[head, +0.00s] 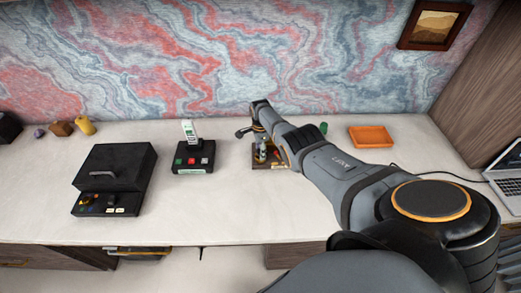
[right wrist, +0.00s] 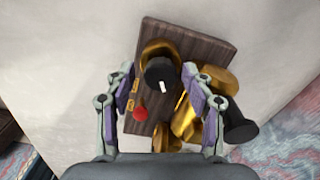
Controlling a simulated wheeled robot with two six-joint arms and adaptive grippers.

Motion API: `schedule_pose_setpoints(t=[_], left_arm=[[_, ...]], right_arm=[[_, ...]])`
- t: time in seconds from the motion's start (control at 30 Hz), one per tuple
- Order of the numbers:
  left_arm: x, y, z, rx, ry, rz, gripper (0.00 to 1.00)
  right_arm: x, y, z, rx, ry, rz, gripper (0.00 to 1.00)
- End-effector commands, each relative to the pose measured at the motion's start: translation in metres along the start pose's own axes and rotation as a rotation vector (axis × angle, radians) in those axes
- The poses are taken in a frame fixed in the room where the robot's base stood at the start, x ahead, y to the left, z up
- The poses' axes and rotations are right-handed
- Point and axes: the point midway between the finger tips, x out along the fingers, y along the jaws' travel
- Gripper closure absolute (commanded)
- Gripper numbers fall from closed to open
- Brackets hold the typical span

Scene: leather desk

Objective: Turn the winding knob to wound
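The winding device is a dark wooden board (right wrist: 208,38) with brass parts, and in the right wrist view it lies below my right gripper (right wrist: 158,74). A round black knob (right wrist: 160,73) with a white pointer mark sits on a brass ring between the fingertips. The fingers are spread on either side of the knob, with a gap visible at both sides. Whether they are level with it in height is unclear. In the head view the device (head: 258,163) is partly hidden behind my right arm. My left gripper is not in view.
The board also has a red ball (right wrist: 140,113) and a black-ended brass crank (right wrist: 240,127). On the desk stand a black box with a handle (head: 118,165), a small button panel (head: 194,160), an orange tray (head: 370,136) and a laptop (head: 507,170). Desk between box and panel is clear.

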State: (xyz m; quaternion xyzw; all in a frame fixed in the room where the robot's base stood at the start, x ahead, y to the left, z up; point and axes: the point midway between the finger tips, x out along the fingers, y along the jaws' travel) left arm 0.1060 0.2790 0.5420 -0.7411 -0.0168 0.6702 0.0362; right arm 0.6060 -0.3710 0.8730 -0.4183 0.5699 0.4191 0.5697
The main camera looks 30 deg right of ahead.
Motion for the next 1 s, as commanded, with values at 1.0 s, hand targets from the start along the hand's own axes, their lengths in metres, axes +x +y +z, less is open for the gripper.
schedule_pose_setpoints(t=[1.0], left_arm=[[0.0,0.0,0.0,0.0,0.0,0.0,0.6]], right_arm=[[-0.08,0.0,0.0,-0.001,0.0,-0.001,0.45]])
